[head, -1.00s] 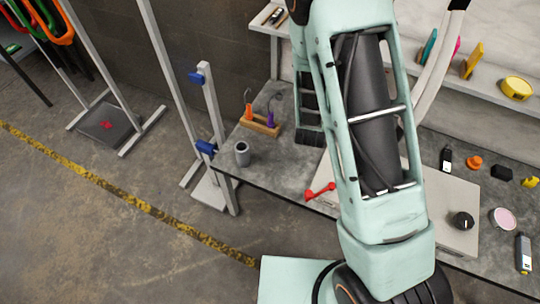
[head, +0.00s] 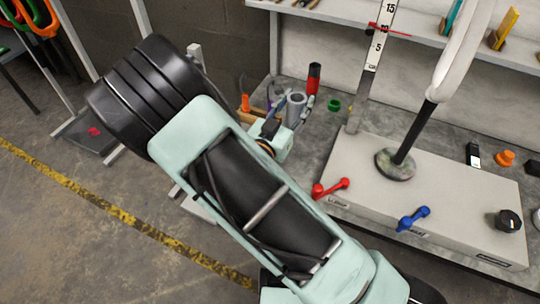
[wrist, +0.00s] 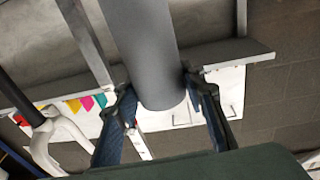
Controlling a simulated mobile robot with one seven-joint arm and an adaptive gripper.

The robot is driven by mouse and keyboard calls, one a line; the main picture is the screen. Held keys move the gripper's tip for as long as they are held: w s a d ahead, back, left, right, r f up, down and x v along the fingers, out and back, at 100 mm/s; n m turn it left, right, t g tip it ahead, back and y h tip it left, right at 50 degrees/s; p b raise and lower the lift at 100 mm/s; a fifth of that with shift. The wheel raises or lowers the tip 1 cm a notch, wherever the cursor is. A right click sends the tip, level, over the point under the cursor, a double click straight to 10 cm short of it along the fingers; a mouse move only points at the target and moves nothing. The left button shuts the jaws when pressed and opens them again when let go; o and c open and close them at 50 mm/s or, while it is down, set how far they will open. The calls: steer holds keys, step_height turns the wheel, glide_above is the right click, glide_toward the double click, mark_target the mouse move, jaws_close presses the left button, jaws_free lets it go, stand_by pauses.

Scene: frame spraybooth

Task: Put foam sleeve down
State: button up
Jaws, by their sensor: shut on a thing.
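The foam sleeve (head: 296,106) is a short grey hollow cylinder with its open end up in the head view, over the back left of the grey bench. My gripper (wrist: 160,86) is shut on it; in the wrist view the two blue-lined fingers stand on either side of the sleeve (wrist: 147,45). In the head view my gripper (head: 290,122) is small and partly hidden by my wrist. The sleeve's lower end is hidden there, and I cannot tell whether it touches the bench.
A red and black bottle (head: 314,80) and a green ring (head: 333,105) stand close to the sleeve. An orange-handled tool (head: 245,103) is at its left. A white fixture block (head: 455,190) with red (head: 331,188) and blue (head: 413,218) handles fills the bench to the right.

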mark_target(288, 122)
steer(key=shift+m+h, duration=0.3)
steer(key=s+f+b, duration=0.1)
steer(key=f, duration=0.1)
steer(key=s+a+f+b, duration=0.1)
steer(key=f, duration=0.1)
steer(key=s+a+f+b, duration=0.1)
steer(key=b, duration=0.1)
steer(key=shift+a+f, duration=0.2)
steer(key=shift+f, duration=0.2)
step_height(288, 122, down, 10)
steer(key=b, duration=0.3)
steer(key=shift+s+b, duration=0.1)
steer(key=shift+b, duration=0.25)
steer(key=o, duration=1.2)
steer(key=shift+f, duration=0.1)
steer(key=shift+o, duration=0.2)
steer(key=shift+r, duration=0.25)
steer(key=p+v, duration=0.2)
steer(key=v, duration=1)
steer(key=shift+a, duration=0.2)
